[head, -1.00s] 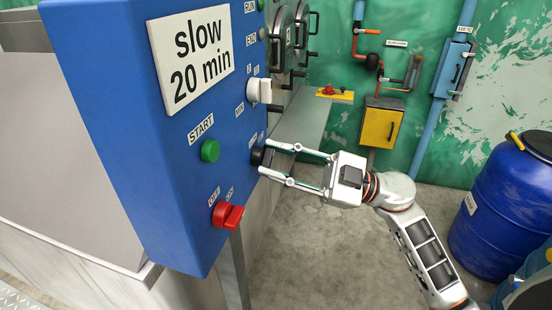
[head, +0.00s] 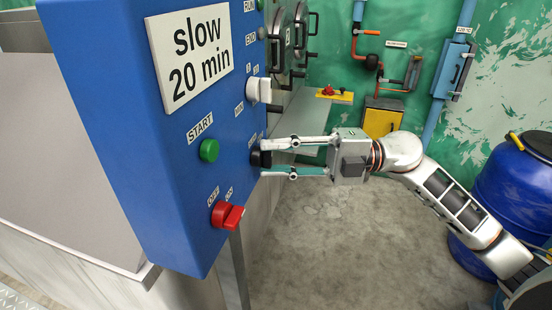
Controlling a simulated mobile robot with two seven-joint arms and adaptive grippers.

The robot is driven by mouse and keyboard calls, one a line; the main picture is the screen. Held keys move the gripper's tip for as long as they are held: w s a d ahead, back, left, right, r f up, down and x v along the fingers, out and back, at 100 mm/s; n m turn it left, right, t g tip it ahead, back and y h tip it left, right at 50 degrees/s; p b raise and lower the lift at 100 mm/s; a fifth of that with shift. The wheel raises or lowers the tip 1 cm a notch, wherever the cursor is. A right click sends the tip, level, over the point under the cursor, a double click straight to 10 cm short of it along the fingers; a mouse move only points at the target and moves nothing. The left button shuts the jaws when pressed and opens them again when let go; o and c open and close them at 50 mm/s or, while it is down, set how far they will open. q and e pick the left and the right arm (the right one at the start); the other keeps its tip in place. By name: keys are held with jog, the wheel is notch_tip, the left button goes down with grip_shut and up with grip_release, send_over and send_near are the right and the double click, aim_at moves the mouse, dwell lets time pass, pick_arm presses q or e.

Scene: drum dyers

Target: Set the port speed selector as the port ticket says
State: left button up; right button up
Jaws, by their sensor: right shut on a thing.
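The port ticket (head: 190,58) is a white plate on the blue control box and reads "slow 20 min". A black knob (head: 257,159) sits low on the box's right-hand face, with a small label above it that my view does not let me read. My right gripper (head: 264,159) is shut on this black knob, its two fingers above and below it. A white knob (head: 259,90) with a MIN label and small numbers sits higher on the same face. My left gripper is not in view.
The blue control box (head: 120,150) also carries a green START button (head: 209,150) and a red OFF/ON switch (head: 228,215). A yellow cabinet (head: 381,121) and piping are on the green wall. A blue drum (head: 505,195) stands at the right. The concrete floor between is clear.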

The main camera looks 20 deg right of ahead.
jog(key=shift+n+h, duration=0.3)
jog(key=shift+n, duration=0.3)
jog(key=o, duration=1.1)
jog(key=v, duration=1.2)
